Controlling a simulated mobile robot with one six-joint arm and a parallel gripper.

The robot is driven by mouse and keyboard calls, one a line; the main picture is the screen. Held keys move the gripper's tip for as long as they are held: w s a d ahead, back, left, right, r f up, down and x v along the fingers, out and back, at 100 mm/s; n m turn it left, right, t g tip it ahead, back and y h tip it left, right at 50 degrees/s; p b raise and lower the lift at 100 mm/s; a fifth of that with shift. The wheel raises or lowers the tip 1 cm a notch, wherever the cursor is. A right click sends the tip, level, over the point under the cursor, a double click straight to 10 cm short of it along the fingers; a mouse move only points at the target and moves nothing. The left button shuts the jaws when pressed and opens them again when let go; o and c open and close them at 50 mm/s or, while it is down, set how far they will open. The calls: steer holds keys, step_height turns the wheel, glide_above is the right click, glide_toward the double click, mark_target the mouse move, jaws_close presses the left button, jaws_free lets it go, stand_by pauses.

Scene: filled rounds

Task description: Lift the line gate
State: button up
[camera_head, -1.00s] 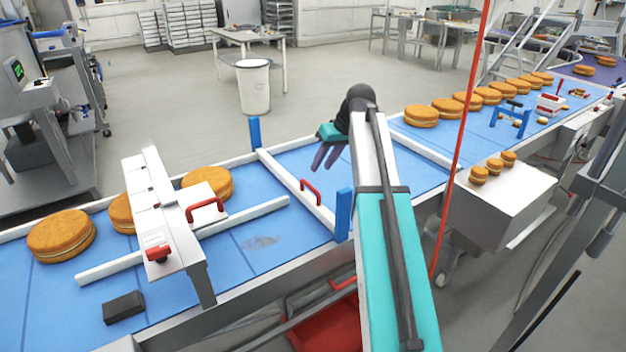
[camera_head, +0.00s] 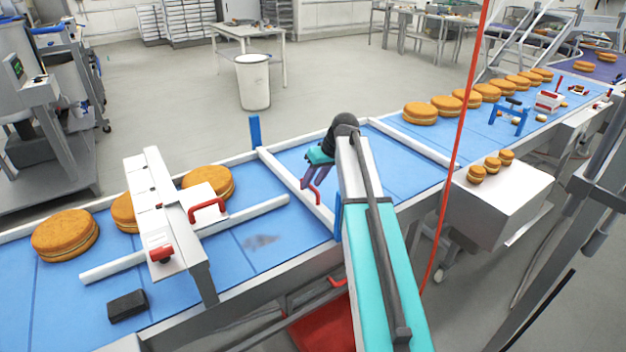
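The line gate is a white bar (camera_head: 287,180) lying across the blue conveyor between two blue posts (camera_head: 254,132). Its red handle (camera_head: 317,196) is partly hidden behind my gripper. My gripper (camera_head: 309,187) has dark fingers pointing down at the handle, with a teal part above them. The fingers look apart, and the handle shows just below and beside their tips. I cannot tell whether they touch it. The near blue post is largely hidden by my arm.
Left of the gate, a white bridge-like unit (camera_head: 160,215) with red handles stands over the belt, with round filled cakes (camera_head: 65,235) around it. A dark block (camera_head: 127,305) lies near the front edge. More cakes (camera_head: 420,113) line the belt at right. A red cord (camera_head: 455,165) hangs at right.

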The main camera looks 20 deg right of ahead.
jaws_close()
step_height(320, 180, up, 11)
steer(key=p, duration=0.2)
stand_by(0.6)
steer(key=shift+r, duration=0.1)
jaws_free()
